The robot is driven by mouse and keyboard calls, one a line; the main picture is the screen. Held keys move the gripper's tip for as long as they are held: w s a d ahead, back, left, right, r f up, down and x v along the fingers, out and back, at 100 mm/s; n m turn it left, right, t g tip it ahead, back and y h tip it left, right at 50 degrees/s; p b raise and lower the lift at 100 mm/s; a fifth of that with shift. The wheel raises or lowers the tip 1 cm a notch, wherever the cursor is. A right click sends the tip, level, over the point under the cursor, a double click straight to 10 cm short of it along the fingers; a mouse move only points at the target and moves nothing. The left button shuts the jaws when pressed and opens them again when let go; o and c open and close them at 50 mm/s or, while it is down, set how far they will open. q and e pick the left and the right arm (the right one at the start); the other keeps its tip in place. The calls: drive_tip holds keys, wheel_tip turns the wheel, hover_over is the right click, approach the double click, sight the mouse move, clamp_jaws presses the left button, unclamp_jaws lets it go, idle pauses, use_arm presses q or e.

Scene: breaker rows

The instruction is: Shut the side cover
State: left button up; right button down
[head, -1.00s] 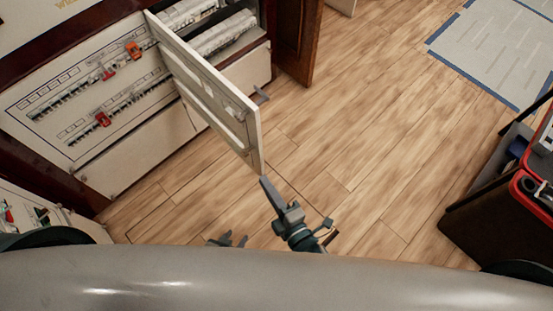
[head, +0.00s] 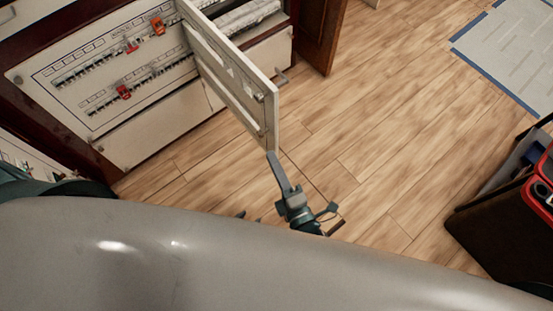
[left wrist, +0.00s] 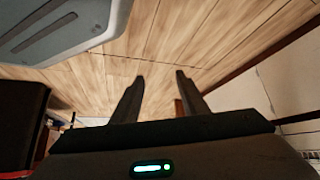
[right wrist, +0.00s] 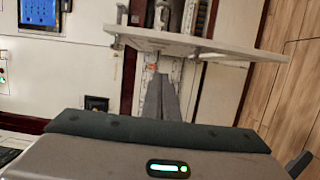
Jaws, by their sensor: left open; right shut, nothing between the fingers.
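The side cover (head: 232,75) is a pale panel hinged on the breaker cabinet. It stands open, swung out from the cabinet face, with open breaker rows behind it. My right gripper (head: 272,156) is shut and empty, its tip at the cover's lower outer corner; I cannot tell whether they touch. In the right wrist view, the shut fingers (right wrist: 162,92) point up toward the cover (right wrist: 215,48), seen nearly edge-on. My left gripper (head: 248,217) is mostly hidden behind my grey body. In the left wrist view its fingers (left wrist: 156,85) are open and empty above the floor.
The fixed panel (head: 140,62) with breaker rows and red switches is left of the cover. A brown door (head: 317,35) stands right of the cabinet. A dark cart with a red tray (head: 540,190) is at the right edge. The wood floor (head: 390,130) between is clear.

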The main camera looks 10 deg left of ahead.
sight(274, 131)
use_arm(q)
drive_tip(key=s+a+f+g+p, duration=0.2)
drive_tip(key=s+a+f, duration=0.1)
drive_tip(key=s, duration=0.4)
drive_tip(key=shift+y, duration=0.3)
use_arm(e)
drive_tip(key=w, duration=0.3)
drive_tip(key=w+a, duration=0.1)
drive_tip(key=w, duration=0.2)
drive_tip(key=w+a, duration=0.1)
drive_tip(key=w, duration=0.2)
drive_tip(key=shift+w+a, duration=0.2)
drive_tip(key=shift+w, duration=0.1)
use_arm(q)
drive_tip(key=shift+s, duration=0.15)
